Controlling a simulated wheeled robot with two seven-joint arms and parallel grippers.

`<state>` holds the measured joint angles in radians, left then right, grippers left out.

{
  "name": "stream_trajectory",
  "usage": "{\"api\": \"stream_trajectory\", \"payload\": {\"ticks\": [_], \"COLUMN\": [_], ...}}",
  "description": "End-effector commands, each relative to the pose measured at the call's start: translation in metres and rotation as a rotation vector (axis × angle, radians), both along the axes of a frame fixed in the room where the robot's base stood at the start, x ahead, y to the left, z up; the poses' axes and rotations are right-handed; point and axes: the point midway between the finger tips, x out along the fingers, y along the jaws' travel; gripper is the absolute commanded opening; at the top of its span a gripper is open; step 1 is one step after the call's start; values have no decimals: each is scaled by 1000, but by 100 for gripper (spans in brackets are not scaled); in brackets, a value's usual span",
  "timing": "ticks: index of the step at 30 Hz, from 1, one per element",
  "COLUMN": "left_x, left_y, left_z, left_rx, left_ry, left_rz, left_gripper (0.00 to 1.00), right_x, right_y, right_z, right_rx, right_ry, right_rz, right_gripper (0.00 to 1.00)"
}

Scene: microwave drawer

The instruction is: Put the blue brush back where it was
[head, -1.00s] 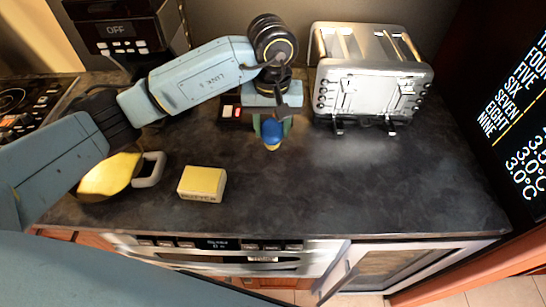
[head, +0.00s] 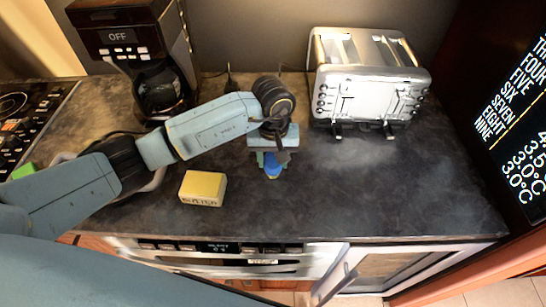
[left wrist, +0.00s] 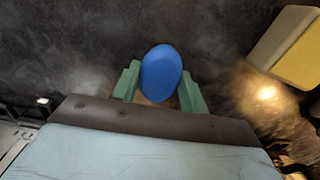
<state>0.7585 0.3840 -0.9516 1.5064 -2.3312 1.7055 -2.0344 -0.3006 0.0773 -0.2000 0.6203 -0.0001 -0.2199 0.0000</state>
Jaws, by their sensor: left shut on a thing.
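The blue brush (head: 273,169) shows as a rounded blue end in the head view, above or at the dark counter. My left gripper (head: 271,161) is shut on it, with a green finger on each side. In the left wrist view the brush is a smooth blue oval (left wrist: 161,73) between the green fingers of the left gripper (left wrist: 161,88). The rest of the brush is hidden, and I cannot tell whether it touches the counter. My right gripper is not in view.
A yellow butter box (head: 203,188) lies to the left of the gripper. A silver toaster (head: 368,80) stands behind on the right, a coffee maker (head: 140,45) at the back left. The counter (head: 400,185) is clear to the right. An oven (head: 220,255) is below.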

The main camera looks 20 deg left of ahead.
Motion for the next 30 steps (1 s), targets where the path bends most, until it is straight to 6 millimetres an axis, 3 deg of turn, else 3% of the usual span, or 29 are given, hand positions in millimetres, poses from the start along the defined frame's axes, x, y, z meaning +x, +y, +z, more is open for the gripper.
{"api": "stream_trajectory", "payload": {"ticks": [3,4,9,21,30], "left_x": [0,0,0,0,2], "left_y": [0,0,0,0,0], "left_z": [-4,-4,-3,4,65], "left_rx": [1,1,0,-1,1], "left_ry": [-1,-1,0,-1,-7], "left_rz": [-1,-1,0,0,-1], "left_gripper": [16,45,65,65,65], "right_x": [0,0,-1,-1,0], "right_y": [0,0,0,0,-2], "right_z": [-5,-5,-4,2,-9], "right_rx": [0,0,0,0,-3], "right_ry": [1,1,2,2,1], "right_rz": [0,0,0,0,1], "right_gripper": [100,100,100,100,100]}}
